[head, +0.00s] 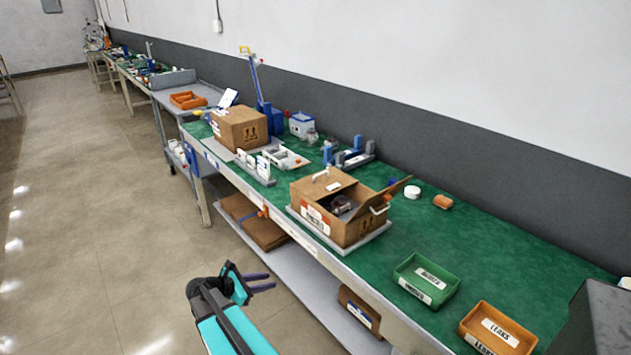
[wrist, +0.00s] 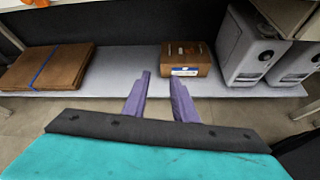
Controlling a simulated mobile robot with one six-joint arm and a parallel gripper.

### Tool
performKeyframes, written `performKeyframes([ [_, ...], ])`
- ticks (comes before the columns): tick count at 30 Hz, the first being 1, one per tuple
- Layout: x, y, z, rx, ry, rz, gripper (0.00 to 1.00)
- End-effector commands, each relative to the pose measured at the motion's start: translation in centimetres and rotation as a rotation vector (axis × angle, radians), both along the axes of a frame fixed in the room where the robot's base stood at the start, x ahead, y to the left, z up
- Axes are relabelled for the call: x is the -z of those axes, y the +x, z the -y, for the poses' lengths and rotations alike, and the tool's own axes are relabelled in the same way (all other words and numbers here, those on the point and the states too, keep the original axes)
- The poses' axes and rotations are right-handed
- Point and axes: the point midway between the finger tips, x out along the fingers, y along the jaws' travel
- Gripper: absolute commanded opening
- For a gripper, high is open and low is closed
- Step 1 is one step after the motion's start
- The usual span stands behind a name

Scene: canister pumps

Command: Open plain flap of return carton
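The brown return carton (head: 350,230) stands on a pale board on the green bench in the head view. A dark item (head: 342,205) shows inside through the opening. Which flap is the plain one I cannot tell. My gripper (head: 273,282) is in front of the bench over the aisle, away from the carton. In the wrist view its purple fingers (wrist: 159,82) are apart with nothing between them.
A green tray (head: 426,280) and an orange tray labelled LEAKS (head: 499,328) stand right of the carton. A second closed carton (head: 240,128) is farther left.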

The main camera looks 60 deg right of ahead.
Motion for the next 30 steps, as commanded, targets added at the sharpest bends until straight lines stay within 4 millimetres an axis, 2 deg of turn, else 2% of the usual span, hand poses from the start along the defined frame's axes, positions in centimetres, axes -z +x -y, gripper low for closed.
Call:
performKeyframes([
  [1,-4.4,0.7,2.5,-0.017,-0.048,-0.046,0.25],
  [6,-15.9,1.3,9.0,-0.060,-0.205,-0.245,0.25],
  [9,-21.7,1.2,11.9,-0.064,-0.278,-0.353,0.25],
  [12,-26.0,1.0,13.7,-0.058,-0.330,-0.440,0.25],
  [15,-28.4,0.8,14.7,-0.051,-0.359,-0.493,0.25],
  [18,-29.4,0.6,15.1,-0.048,-0.373,-0.517,0.25],
  [30,-29.4,0.6,15.2,-0.049,-0.373,-0.519,0.25],
])
